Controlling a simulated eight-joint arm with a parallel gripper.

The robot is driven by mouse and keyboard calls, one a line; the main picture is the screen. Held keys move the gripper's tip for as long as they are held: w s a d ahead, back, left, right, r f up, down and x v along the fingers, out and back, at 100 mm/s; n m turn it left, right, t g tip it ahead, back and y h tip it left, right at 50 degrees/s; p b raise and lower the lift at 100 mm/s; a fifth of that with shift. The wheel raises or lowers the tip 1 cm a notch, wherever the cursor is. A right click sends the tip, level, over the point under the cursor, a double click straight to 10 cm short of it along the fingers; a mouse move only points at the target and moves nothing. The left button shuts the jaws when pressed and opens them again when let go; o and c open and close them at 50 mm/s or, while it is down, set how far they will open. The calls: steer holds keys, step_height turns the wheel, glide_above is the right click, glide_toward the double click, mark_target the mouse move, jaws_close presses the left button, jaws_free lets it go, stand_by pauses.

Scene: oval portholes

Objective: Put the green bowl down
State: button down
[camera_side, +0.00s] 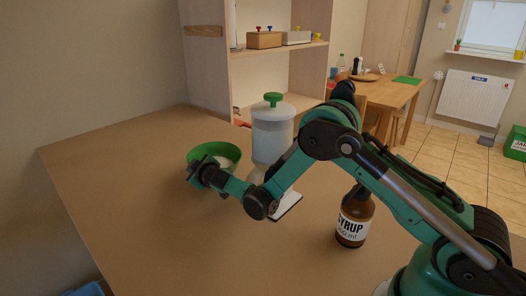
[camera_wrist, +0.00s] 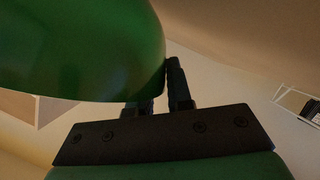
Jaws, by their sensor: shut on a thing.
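The green bowl (camera_side: 200,153) is at the left of the white jar in the side view, with a pale interior showing. My gripper (camera_side: 198,167) is shut on the near side of its rim. In the wrist view the bowl (camera_wrist: 75,45) fills the upper left and hides most of one finger of my gripper (camera_wrist: 162,88). The bowl looks about level. My gripper covers part of its near side, so I cannot tell whether its base touches the table or is a little above it.
A white jar with a green lid (camera_side: 272,135) stands right of the bowl. A white dark-edged slab (camera_side: 287,206) and a brown syrup bottle (camera_side: 354,218) are under and beside my arm. The brown table (camera_side: 140,190) is clear left and front. A shelf unit (camera_side: 210,70) stands behind.

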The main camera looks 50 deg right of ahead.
step_height(320, 180, up, 19)
steer(key=s+a+r+n+y, duration=0.1)
steer(key=s+r+y, duration=0.15)
steer(key=s, duration=0.25)
steer(key=s+r+n+y, duration=0.1)
steer(key=s+r+n, duration=0.15)
steer(key=s, duration=0.35)
steer(key=n+y, duration=0.1)
steer(key=y, duration=0.2)
glide_above(187, 203)
step_height(187, 203, down, 20)
steer(key=shift+h, duration=0.25)
steer(key=shift+f, duration=2.2)
steer(key=shift+f, duration=0.1)
steer(key=c, duration=0.8)
jaws_free()
